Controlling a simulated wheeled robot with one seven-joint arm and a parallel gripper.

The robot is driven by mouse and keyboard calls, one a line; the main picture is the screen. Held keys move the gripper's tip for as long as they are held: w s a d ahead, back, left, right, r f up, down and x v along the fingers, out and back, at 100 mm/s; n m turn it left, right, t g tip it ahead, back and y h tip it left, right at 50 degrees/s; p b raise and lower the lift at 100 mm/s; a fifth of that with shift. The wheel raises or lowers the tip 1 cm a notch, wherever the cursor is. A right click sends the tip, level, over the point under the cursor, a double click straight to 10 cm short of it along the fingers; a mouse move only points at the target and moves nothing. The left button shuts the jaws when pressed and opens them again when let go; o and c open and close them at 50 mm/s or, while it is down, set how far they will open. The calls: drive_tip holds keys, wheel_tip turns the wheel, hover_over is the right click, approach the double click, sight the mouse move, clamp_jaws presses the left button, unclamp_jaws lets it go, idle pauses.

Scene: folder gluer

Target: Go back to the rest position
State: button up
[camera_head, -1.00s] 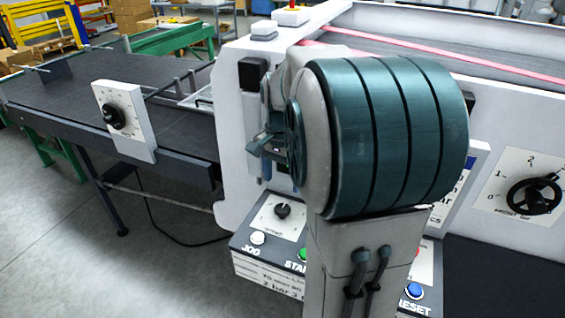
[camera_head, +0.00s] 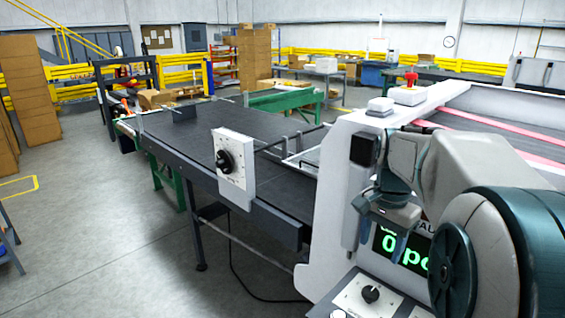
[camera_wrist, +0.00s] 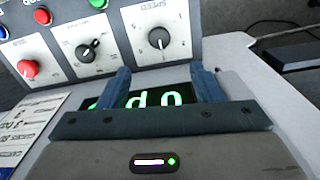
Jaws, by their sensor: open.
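My gripper (camera_head: 384,238) is at the right in the head view, in front of the white machine side wall (camera_head: 336,215) and the green-lit display (camera_head: 388,243). Its two blue fingers point down. In the wrist view my gripper (camera_wrist: 161,78) shows its fingers apart with nothing held between them. The display (camera_wrist: 145,98) with green digits lies behind and between the fingers. My arm's grey and teal links fill the lower right of the head view and hide part of the display and panel.
The control panel carries a dial knob (camera_head: 370,294); a red button (camera_wrist: 28,68) and a speed knob (camera_wrist: 159,38) show in the wrist view. The dark conveyor table (camera_head: 200,130) with a white dial plate (camera_head: 233,165) extends left. The floor at left is open.

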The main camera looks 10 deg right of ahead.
drive_tip(key=s+a+f+n+t, duration=0.1)
drive_tip(key=s+a+f+n, duration=0.1)
drive_tip(key=s+a+n, duration=0.4)
drive_tip(key=s+a+f+n+t, duration=0.2)
drive_tip(key=s+a+f+n, duration=0.1)
drive_tip(key=s+a+n, duration=0.2)
drive_tip(key=shift+s+a+f+n, duration=0.4)
drive_tip(key=shift+s+a, duration=0.25)
drive_tip(key=shift+s, duration=0.4)
